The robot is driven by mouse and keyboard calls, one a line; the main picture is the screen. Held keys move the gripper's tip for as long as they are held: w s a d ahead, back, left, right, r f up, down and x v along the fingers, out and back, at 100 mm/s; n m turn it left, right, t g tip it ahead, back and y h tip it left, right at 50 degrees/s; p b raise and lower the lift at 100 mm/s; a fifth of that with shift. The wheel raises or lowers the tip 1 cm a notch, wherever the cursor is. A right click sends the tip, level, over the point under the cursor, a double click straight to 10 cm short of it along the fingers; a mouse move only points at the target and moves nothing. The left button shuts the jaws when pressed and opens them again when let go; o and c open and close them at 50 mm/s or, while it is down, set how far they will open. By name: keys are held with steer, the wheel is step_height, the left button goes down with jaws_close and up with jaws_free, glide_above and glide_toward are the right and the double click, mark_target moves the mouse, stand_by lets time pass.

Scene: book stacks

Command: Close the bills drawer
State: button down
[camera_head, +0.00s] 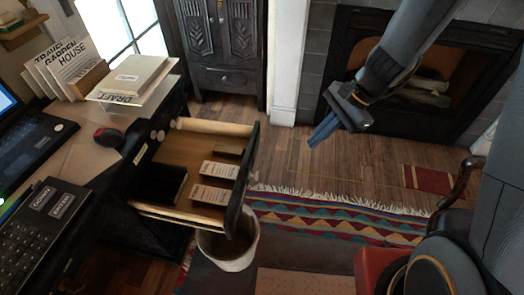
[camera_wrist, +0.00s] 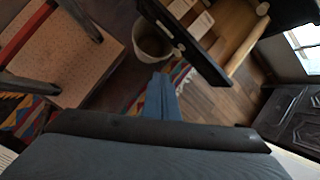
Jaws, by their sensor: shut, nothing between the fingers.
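An open drawer (camera_head: 244,185) juts out from the dark desk in the middle of the head view. It has a black front panel and a light wood interior. White printed paper stacks (camera_head: 220,170) and a dark item (camera_head: 168,187) lie inside. In the wrist view the drawer's front (camera_wrist: 205,62) crosses the top, with a pale knob. A small label on the desk near it is too small to read. My gripper (camera_head: 323,130) is to the right of the drawer front, apart from it, with its blue fingers shut and empty. The shut fingers also show in the wrist view (camera_wrist: 160,90).
A whitish bin (camera_head: 235,252) stands on the floor under the drawer front. The desk top holds books, a red mouse (camera_head: 108,136) and a keyboard (camera_head: 35,235). A chair (camera_head: 462,180) is at the right. A fireplace (camera_head: 420,90) stands behind my arm. Open floor and a rug (camera_head: 330,217) lie between.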

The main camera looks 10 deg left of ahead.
steer(key=w+a+f+m+t+y+b, duration=0.2)
steer(key=w+a+f+m+y+b, duration=0.25)
steer(key=w+f+m, duration=0.45)
steer(key=n+p, duration=0.1)
steer(key=n, duration=0.1)
glide_toward(253, 149)
steer(key=x, duration=0.4)
steer(key=shift+a+f+h, duration=0.2)
steer(key=shift+a+h, duration=0.25)
steer(key=shift+a, duration=0.2)
